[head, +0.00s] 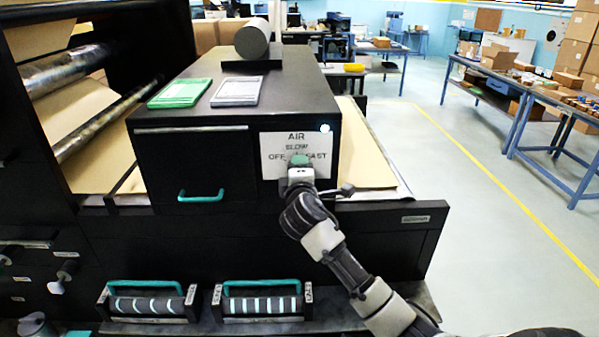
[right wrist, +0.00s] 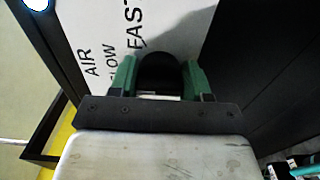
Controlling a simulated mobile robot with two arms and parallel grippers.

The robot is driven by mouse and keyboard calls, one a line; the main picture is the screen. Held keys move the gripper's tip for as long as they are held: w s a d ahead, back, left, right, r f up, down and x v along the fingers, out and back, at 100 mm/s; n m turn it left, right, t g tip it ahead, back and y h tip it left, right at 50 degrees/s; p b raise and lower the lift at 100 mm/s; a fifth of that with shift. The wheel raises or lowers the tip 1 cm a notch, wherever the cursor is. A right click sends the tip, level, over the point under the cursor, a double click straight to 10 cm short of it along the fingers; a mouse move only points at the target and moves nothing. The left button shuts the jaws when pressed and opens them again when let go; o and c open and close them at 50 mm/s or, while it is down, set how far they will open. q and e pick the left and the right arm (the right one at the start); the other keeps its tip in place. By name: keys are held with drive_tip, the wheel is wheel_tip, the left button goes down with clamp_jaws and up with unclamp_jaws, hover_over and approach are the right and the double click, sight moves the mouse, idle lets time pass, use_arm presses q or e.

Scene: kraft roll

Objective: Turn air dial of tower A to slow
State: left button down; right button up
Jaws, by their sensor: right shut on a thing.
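In the head view my right gripper (head: 299,161) covers the dial. In the right wrist view the dial (right wrist: 159,70) is a dark rounded knob between the green fingers of my right gripper (right wrist: 160,78), which is shut on it. The panel lettering runs sideways there. I cannot tell which mark the dial points to. My left gripper is not in view.
The cabinet front (head: 165,165) has a teal handle (head: 201,196). On its top lie a green card (head: 180,92), a grey card (head: 237,91) and a dark cylinder (head: 253,40). Two striped rollers (head: 148,304) (head: 262,304) sit low in front. Open floor lies to the right.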

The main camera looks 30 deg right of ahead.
drive_tip(key=o, duration=0.9)
drive_tip(key=shift+b+v, duration=1.05)
drive_tip(key=shift+v, duration=4.4)
drive_tip(key=shift+d, duration=0.1)
